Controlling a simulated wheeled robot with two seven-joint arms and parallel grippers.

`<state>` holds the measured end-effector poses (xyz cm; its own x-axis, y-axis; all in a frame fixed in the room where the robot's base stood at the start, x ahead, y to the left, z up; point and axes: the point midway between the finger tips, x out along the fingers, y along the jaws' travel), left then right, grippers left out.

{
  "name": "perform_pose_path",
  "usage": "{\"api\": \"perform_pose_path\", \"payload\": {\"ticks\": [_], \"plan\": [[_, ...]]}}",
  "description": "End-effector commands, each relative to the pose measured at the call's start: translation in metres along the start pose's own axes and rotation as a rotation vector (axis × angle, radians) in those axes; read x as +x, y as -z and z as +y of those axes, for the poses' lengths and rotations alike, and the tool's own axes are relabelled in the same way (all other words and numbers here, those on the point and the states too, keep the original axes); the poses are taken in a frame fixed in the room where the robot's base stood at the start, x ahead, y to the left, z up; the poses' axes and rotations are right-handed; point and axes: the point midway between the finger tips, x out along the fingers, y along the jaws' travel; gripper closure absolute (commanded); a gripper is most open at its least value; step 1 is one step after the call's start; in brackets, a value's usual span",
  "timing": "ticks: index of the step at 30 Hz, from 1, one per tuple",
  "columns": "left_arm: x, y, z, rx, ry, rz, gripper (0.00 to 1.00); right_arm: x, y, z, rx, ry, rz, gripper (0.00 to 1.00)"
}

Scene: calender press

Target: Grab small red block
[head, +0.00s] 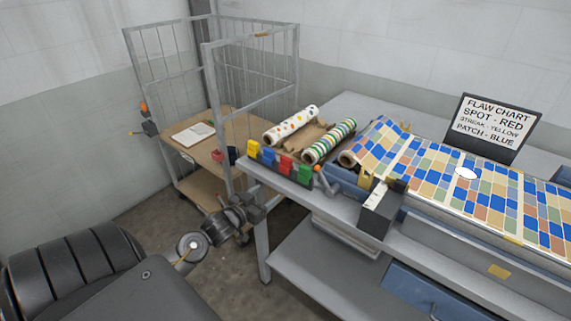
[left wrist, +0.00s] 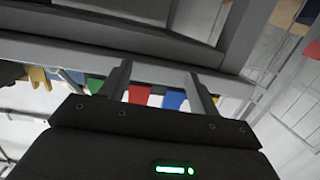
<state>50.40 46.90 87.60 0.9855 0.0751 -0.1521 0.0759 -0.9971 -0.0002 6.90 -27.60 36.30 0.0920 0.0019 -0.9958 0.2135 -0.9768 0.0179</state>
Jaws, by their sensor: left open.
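The small red block (head: 286,165) sits in a dark rack at the left end of the grey table, between a blue block (head: 268,156) and a green block (head: 305,175). A yellow block (head: 254,149) is at the rack's left end. My left gripper (head: 258,203) is open and empty, below and left of the rack, apart from the blocks. In the left wrist view, part of the red block (left wrist: 138,95) shows beyond the open fingers (left wrist: 160,82), partly hidden, with blue beside it. My right gripper is not in view.
The table's edge (head: 330,205) and leg are close to my left gripper. A wire cage cart (head: 215,120) stands behind. Patterned rolls (head: 290,125) lie behind the blocks. A sign (head: 490,125) and colourful patterned sheet (head: 465,190) are to the right.

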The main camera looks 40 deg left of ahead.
Motion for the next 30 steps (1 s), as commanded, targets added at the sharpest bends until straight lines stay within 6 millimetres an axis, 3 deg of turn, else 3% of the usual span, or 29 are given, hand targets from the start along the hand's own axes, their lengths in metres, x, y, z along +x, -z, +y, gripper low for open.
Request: {"api": "perform_pose_path", "payload": {"ticks": [1, 3, 7, 13, 22, 30], "plan": [[-0.003, 0.029, 0.004, 0.003, -0.018, 0.050, 0.38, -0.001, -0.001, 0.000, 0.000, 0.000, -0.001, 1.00], [-0.007, 0.058, 0.008, 0.003, -0.036, 0.100, 0.38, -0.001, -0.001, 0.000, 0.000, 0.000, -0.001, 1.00], [-0.012, 0.085, 0.013, 0.005, -0.055, 0.147, 0.38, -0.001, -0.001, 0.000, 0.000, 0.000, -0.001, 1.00], [-0.007, 0.091, 0.015, 0.003, -0.058, 0.156, 0.38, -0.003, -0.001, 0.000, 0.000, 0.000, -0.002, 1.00], [0.036, 0.097, 0.017, 0.003, -0.057, 0.154, 0.38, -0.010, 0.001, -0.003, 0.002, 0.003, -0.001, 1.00], [0.045, 0.098, 0.019, 0.004, -0.058, 0.153, 0.38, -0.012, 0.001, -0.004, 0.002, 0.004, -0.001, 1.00]]}}
